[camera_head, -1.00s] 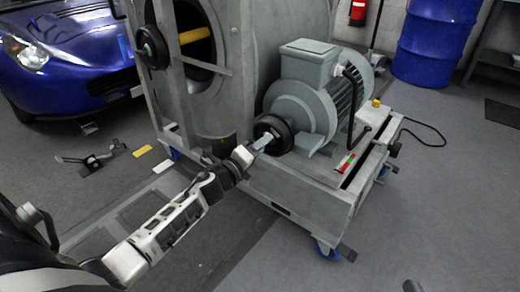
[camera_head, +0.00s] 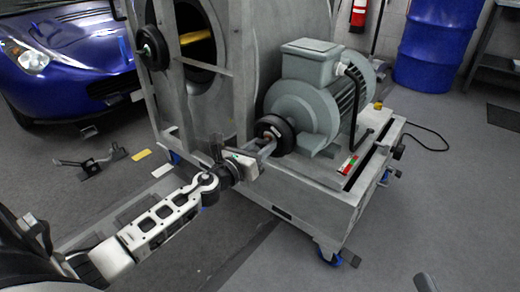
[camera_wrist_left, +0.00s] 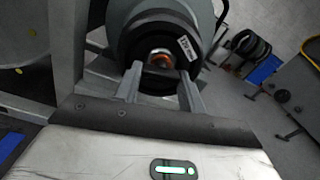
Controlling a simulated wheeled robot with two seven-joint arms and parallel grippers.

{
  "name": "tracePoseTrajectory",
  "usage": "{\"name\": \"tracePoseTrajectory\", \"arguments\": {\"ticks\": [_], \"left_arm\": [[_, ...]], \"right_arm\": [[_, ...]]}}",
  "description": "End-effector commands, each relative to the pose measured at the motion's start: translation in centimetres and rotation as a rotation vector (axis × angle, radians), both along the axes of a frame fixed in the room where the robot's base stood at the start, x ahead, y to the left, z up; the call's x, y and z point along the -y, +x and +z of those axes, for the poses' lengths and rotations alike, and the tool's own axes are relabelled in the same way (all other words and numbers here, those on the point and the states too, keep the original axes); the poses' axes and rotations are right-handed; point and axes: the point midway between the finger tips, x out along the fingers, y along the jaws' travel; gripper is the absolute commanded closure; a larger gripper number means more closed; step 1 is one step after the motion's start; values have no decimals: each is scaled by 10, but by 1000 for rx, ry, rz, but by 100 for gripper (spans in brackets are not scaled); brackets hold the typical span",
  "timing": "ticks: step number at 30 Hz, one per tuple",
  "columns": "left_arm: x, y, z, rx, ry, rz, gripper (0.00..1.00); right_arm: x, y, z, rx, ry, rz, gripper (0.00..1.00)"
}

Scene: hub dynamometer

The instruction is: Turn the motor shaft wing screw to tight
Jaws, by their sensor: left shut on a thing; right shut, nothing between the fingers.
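The grey motor (camera_head: 310,95) sits on the wheeled test stand. Its black shaft hub (camera_head: 274,130) faces my left gripper (camera_head: 266,146), whose fingers reach the hub's face. In the left wrist view the hub (camera_wrist_left: 160,25) with a white label is straight ahead, with a copper-coloured centre. The left fingers (camera_wrist_left: 160,88) stand on either side of a dark piece, the motor shaft wing screw (camera_wrist_left: 160,79), and are shut on it. The fingers mostly hide the screw in the head view. A grey tip of my right gripper (camera_head: 426,283) shows at the bottom edge, shut and empty, away from the motor.
The stand's base (camera_head: 300,205) lies under and in front of the motor, with a red-green marked strip (camera_head: 348,163). A tall grey frame (camera_head: 205,75) stands left of the motor. A blue car (camera_head: 65,60) and blue barrel (camera_head: 436,40) are behind.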

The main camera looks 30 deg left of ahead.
Motion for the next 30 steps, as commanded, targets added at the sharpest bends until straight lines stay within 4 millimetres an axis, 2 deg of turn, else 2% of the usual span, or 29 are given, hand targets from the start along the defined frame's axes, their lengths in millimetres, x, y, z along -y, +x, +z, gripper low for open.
{"name": "tracePoseTrajectory", "arguments": {"ticks": [7, 12, 29, 30], "left_arm": [[0, 0, -2, 9, 145, -2, 83], [-1, 0, -2, 13, 199, -2, 83], [0, 0, -1, 16, 231, -2, 83], [0, 0, -1, 16, 231, -2, 54]], "right_arm": [[2, 7, 9, 67, -14, -13, 100], [2, 7, 9, 78, -26, -9, 100], [2, 8, 9, 89, -33, -7, 100], [2, 8, 9, 89, -33, -7, 100]]}}
